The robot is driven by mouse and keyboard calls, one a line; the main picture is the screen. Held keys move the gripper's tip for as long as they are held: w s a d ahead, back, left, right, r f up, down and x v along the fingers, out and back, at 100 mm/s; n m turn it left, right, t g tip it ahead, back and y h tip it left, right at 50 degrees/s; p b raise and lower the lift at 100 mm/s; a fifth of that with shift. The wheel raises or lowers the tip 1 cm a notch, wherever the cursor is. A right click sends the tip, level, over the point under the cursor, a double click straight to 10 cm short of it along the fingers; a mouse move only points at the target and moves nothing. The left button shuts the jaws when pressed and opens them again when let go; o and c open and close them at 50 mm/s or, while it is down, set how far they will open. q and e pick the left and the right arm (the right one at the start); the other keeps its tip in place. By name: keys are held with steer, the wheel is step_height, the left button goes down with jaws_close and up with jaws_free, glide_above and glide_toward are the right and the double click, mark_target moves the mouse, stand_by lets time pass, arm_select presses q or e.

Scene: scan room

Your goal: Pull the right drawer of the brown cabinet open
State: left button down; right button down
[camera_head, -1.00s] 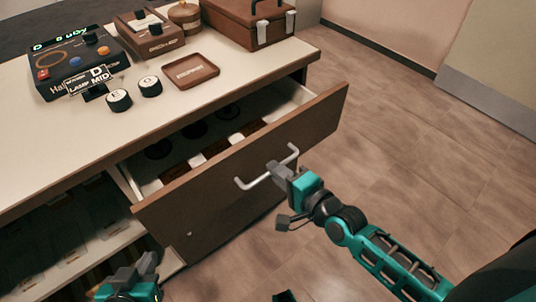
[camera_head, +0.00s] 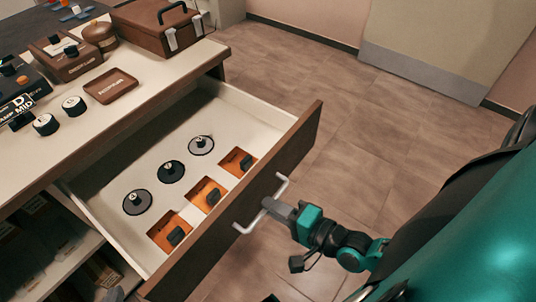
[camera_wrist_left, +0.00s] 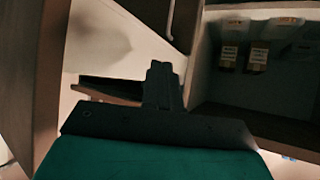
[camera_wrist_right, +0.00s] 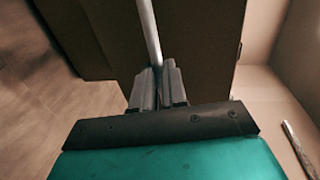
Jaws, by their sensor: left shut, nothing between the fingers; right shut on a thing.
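The right drawer (camera_head: 240,215) of the brown cabinet (camera_head: 85,130) stands far out, its inside showing. In it are several round dark-knobbed pieces and orange squares with black knobs. A pale bar handle (camera_head: 278,186) is on the drawer front; it also shows in the right wrist view (camera_wrist_right: 149,32). My right gripper (camera_head: 268,206) is shut on this handle, with its fingers on either side of the bar in the right wrist view (camera_wrist_right: 158,78). My left gripper (camera_wrist_left: 163,72) is shut and empty near open shelving; in the head view it is mostly out of frame.
A brown case (camera_head: 160,24), a small tray (camera_head: 118,93), two black knobs and control boxes stand on the cabinet top. Open shelves (camera_head: 40,235) with packets are left of the drawer.

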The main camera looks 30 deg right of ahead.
arm_select(q)
steer(key=shift+s, duration=0.1)
arm_select(e)
steer(key=shift+s+d, duration=0.1)
steer(key=shift+s, duration=0.2)
arm_select(q)
steer(key=shift+d+r, duration=0.1)
steer(key=shift+d, duration=0.05)
arm_select(e)
steer(key=c, duration=1.2)
jaws_free()
steer(key=shift+o, duration=0.2)
arm_select(q)
steer(key=shift+s+a+r+p, duration=0.2)
steer(key=shift+a+p, duration=0.1)
steer(key=shift+p, duration=0.45)
arm_select(e)
steer(key=v, duration=1.2)
steer(key=shift+s, duration=0.4)
arm_select(q)
steer(key=shift+w+r, duration=0.1)
arm_select(e)
steer(key=shift+d+r, duration=0.1)
steer(key=shift+s, duration=0.15)
